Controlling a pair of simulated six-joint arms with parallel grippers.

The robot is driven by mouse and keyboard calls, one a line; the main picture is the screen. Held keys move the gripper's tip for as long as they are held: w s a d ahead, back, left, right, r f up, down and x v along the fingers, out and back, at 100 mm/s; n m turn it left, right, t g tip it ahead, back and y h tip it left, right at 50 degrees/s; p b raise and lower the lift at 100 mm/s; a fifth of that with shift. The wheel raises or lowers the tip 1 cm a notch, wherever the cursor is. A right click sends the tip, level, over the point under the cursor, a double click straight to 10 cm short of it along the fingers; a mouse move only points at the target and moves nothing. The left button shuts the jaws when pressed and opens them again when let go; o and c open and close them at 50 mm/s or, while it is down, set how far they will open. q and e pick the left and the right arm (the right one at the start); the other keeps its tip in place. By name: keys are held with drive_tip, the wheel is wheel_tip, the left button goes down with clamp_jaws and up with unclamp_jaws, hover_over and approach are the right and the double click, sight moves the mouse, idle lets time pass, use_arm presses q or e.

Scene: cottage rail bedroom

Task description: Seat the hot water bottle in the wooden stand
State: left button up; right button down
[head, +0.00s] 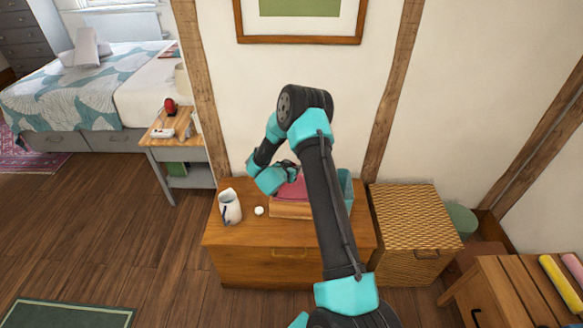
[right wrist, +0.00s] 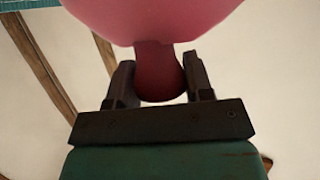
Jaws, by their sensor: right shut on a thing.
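The pink hot water bottle (head: 292,188) is at the wooden stand (head: 288,210) on the low wooden chest. My right arm hides part of both, so I cannot tell whether the bottle rests in the stand. My right gripper (head: 292,171) is shut on the bottle from above. In the right wrist view the two dark fingers of the gripper (right wrist: 160,84) are on either side of the dark red neck of the bottle (right wrist: 165,20), whose wide pink body fills the top. My left gripper is not in view.
On the chest (head: 235,258), a white jug (head: 230,207) and a small white round thing (head: 259,211) stand left of the stand. A teal container (head: 346,187) is behind my arm at right. A wicker chest (head: 415,225) stands to the right.

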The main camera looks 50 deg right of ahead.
drive_tip(key=shift+f, duration=0.3)
drive_tip(key=shift+c, duration=2.2)
unclamp_jaws()
drive_tip(key=shift+f, duration=0.1)
drive_tip(key=v, duration=1.7)
drive_tip(key=shift+a, duration=0.25)
drive_tip(key=s+a+f+n+t+y, duration=0.1)
drive_tip(key=s+a+f+n+y, duration=0.2)
drive_tip(key=a+f+n+y, duration=0.35)
drive_tip(key=s+a+f+n+t+y, duration=0.1)
drive_tip(key=s+a+f+n+y, duration=0.25)
drive_tip(key=a+f+y, duration=0.6)
drive_tip(key=s+a+n+g, duration=0.3)
drive_tip(key=s+a+g, duration=0.1)
drive_tip(key=s+a, duration=0.5)
drive_tip(key=shift+r+g+y, duration=0.4)
drive_tip(key=shift+r, duration=0.05)
